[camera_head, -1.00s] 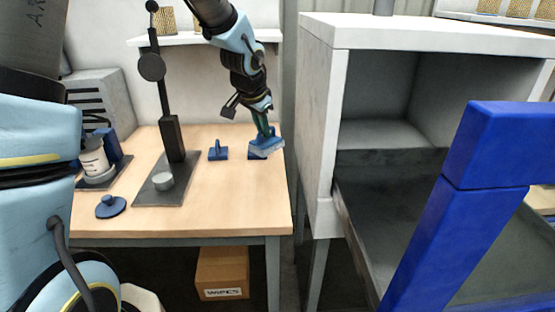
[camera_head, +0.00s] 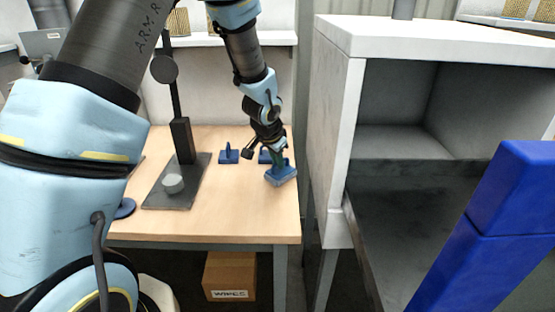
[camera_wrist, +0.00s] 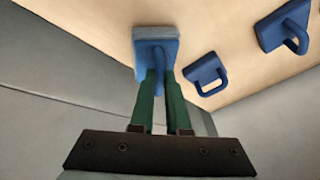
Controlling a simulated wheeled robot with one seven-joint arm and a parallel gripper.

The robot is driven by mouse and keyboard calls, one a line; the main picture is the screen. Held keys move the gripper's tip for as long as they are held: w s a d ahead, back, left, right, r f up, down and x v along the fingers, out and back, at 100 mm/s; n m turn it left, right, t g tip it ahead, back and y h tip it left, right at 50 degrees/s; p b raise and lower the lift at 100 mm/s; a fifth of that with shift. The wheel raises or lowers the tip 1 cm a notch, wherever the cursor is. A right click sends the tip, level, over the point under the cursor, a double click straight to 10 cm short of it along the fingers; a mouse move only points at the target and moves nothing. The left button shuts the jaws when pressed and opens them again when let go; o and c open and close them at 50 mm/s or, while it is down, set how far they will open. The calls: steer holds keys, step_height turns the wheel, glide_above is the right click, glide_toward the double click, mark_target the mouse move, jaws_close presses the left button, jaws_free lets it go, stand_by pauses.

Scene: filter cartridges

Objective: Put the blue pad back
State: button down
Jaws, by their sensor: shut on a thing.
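My gripper (camera_head: 277,158) is over the right edge of the wooden table, its fingers pointing down. In the wrist view its two green fingers (camera_wrist: 160,76) are shut on a blue pad (camera_wrist: 156,42) with a paler lower layer. The fingers hide most of the pad's grip. In the head view the held pad (camera_head: 281,174) is near the table's right edge; I cannot tell whether it touches the table. Two other blue pieces with loop handles stand behind it, one left (camera_head: 229,154) and one partly hidden by my gripper (camera_head: 264,157).
A dark stand on a plate (camera_head: 185,140) is left of the gripper, with a grey knob (camera_head: 173,184) on the plate. A white cabinet (camera_head: 333,130) stands right, across a narrow gap. A blue frame (camera_head: 480,230) is at the near right. The table's front middle (camera_head: 235,215) is clear.

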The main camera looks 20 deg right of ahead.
steer(key=shift+f, duration=0.15)
steer(key=c, duration=0.9)
jaws_free()
steer(key=shift+r, duration=0.3)
steer(key=v, duration=1.1)
steer(key=shift+s+r+b, duration=0.2)
steer(key=shift+r+b, duration=0.15)
